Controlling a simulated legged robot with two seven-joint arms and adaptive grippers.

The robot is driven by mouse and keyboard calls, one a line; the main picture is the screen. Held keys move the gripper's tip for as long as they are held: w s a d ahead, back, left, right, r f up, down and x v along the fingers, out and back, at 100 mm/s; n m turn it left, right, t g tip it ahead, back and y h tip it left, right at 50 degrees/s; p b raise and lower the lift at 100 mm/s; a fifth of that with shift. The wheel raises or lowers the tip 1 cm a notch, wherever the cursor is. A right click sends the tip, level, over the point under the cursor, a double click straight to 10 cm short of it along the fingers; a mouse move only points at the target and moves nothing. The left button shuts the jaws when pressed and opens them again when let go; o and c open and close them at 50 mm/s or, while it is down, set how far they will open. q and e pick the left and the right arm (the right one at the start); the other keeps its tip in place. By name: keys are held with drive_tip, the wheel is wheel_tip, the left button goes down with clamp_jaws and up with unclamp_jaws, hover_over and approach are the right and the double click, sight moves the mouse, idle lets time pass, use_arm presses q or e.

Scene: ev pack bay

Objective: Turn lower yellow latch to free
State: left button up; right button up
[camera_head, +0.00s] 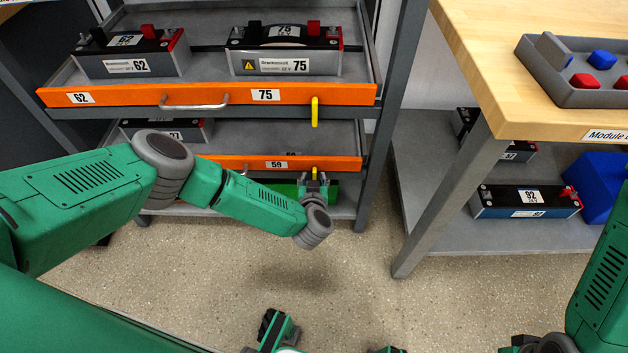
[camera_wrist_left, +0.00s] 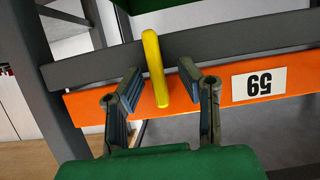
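The lower yellow latch (camera_head: 314,173) is at the right end of the lower orange drawer front (camera_head: 225,163), partly hidden by my left gripper in the head view. In the left wrist view the latch (camera_wrist_left: 154,62) stands nearly upright across the orange front and the dark rail. My left gripper (camera_head: 317,182) is at the latch. In the left wrist view its fingers (camera_wrist_left: 160,77) are spread, one on each side of the latch, with gaps showing. My right gripper cannot be made out; only part of the right arm shows at the lower right.
The upper drawer (camera_head: 210,95) has its own yellow latch (camera_head: 315,111), a metal handle (camera_head: 194,106) and battery modules 62 and 75. A wooden workbench (camera_head: 500,70) with a grey tray (camera_head: 590,95) stands right. The speckled floor (camera_head: 330,270) in front is mostly clear.

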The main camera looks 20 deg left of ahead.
use_arm(q)
drive_tip(key=shift+d, duration=0.2)
clamp_jaws()
